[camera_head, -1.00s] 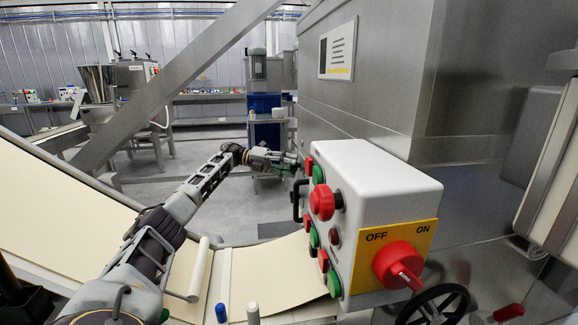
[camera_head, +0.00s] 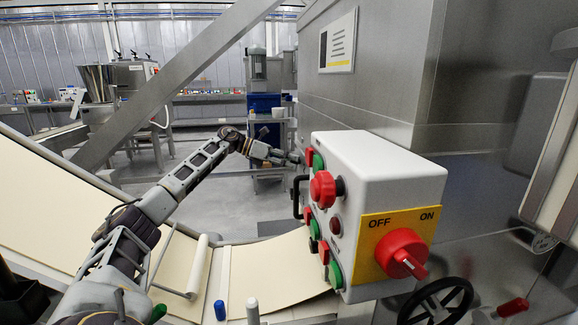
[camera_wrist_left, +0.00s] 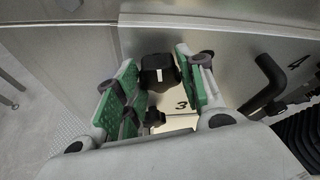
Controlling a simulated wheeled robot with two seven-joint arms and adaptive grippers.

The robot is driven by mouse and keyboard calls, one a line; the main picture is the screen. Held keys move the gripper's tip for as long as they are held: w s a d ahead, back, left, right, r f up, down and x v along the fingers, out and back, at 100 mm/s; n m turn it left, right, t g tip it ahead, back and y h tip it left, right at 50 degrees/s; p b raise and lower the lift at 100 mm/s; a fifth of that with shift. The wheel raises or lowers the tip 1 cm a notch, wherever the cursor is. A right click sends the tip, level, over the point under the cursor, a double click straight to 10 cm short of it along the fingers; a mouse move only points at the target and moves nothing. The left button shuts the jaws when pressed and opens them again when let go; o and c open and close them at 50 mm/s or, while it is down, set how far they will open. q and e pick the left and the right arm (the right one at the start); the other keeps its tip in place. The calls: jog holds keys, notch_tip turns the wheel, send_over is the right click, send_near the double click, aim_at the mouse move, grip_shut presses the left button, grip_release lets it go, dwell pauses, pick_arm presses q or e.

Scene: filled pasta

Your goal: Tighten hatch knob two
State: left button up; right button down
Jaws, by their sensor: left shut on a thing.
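My left gripper (camera_head: 287,157) reaches out past the left side of the white control box in the head view. Its fingertips are close to the grey machine wall. In the left wrist view its green-padded fingers (camera_wrist_left: 158,88) stand on either side of a black knob (camera_wrist_left: 158,70) with a small white mark. The gripper is shut on this knob. The knob's own number cannot be seen. A "3" is printed on the panel (camera_wrist_left: 180,118) below it, with another dark knob (camera_wrist_left: 154,117) partly hidden between the fingers. The right gripper is not in view.
The white control box (camera_head: 385,160) with red and green buttons stands close to the right of my left arm. A black bent handle (camera_wrist_left: 265,82) sits beside the gripper, near a "4". A black handwheel (camera_head: 437,303) is low on the right. A conveyor (camera_head: 265,265) lies below.

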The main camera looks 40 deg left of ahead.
pick_arm(q)
jog(key=shift+f+m+y+b, duration=0.2)
jog(key=shift+m+y+b, duration=0.15)
jog(key=shift+m, duration=0.35)
jog(key=o, duration=0.9)
jog(key=shift+c, duration=0.2)
jog(key=shift+o, duration=0.7)
jog(key=shift+r, duration=0.1)
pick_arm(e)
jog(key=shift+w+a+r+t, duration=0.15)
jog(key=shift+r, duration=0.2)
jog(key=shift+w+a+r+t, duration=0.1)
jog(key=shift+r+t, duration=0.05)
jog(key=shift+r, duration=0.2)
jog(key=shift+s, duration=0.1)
pick_arm(q)
jog(key=shift+s+a, duration=0.1)
